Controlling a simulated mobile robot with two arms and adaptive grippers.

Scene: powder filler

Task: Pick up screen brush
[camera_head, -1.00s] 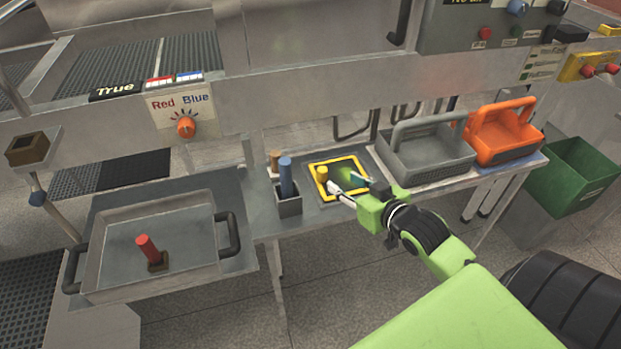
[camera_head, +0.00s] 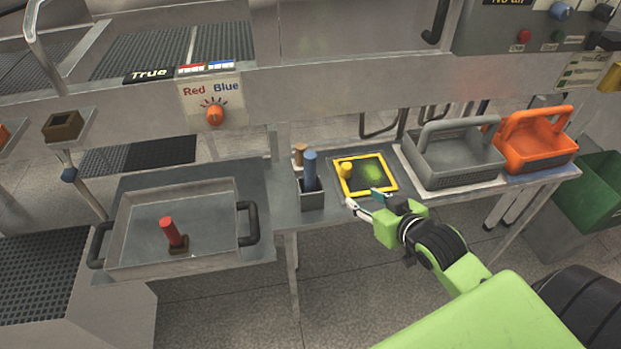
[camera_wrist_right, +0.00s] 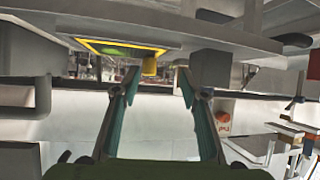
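Which handled piece is the screen brush I cannot tell for sure. A short yellow handle (camera_head: 346,170) stands at the left side of a yellow-framed dark screen (camera_head: 392,184) with green powder on it. A blue handle (camera_head: 311,169) stands upright in a small grey holder (camera_head: 312,200). A red-handled brush (camera_head: 169,232) stands in the metal tray (camera_head: 133,262). My right gripper (camera_head: 363,203) is open and empty at the screen's front edge. In the right wrist view its fingers (camera_wrist_right: 158,85) are apart, with the yellow handle (camera_wrist_right: 150,66) beyond them. My left gripper is not in view.
A grey basket (camera_head: 458,164) and an orange basket (camera_head: 540,151) stand right of the screen. A small tan handle (camera_head: 299,153) is behind the blue one. A dial panel (camera_head: 211,101) is above. A green bin (camera_head: 592,203) stands at the far right.

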